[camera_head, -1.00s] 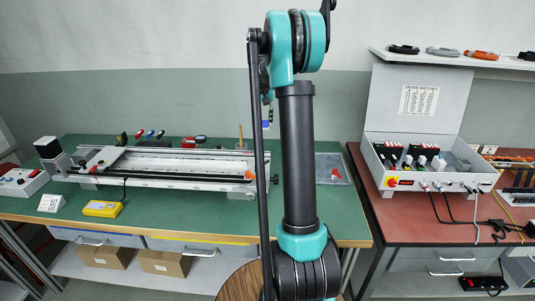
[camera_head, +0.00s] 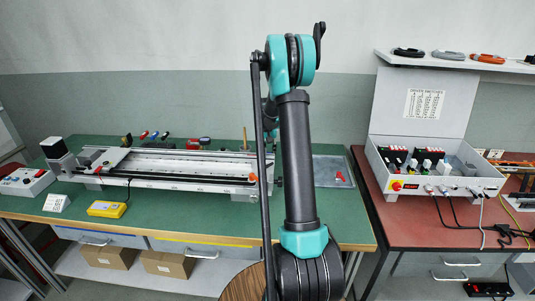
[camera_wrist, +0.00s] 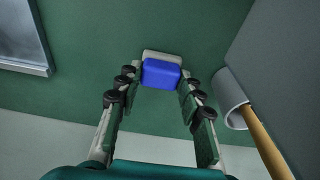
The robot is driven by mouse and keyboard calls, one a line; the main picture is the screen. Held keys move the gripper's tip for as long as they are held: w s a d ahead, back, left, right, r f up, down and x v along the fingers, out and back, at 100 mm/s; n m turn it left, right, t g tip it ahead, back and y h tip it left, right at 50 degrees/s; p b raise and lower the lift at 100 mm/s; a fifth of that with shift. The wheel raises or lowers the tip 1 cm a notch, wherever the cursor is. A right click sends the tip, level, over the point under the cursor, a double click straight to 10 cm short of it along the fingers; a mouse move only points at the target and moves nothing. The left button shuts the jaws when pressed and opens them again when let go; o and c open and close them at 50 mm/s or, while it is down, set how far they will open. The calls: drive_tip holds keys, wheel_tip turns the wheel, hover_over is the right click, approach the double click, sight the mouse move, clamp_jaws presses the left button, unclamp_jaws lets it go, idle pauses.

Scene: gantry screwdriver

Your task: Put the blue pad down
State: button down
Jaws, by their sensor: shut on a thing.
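The blue pad (camera_wrist: 161,73), a small rounded block, shows in the wrist view between the fingertips of my gripper (camera_wrist: 160,82). A pale strip edges its far side. My gripper is shut on it, with the green bench top (camera_wrist: 110,30) beyond. I cannot tell how large the gap between the pad and the bench is. In the head view my own arm hides the gripper and the pad, behind the right end of the gantry (camera_head: 180,163).
In the wrist view a grey cup-like ring (camera_wrist: 229,96) with a wooden rod stands close on the right, beside a grey surface. A tray edge (camera_wrist: 25,40) is at upper left. In the head view a grey tray (camera_head: 325,165) with a red item lies right of the gantry.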

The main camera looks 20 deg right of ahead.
drive_tip(key=shift+f, duration=0.15)
drive_tip(key=c, duration=1)
unclamp_jaws()
wheel_tip(320, 180, up, 12)
drive_tip(key=s, duration=0.1)
drive_tip(key=shift+s+a, duration=0.35)
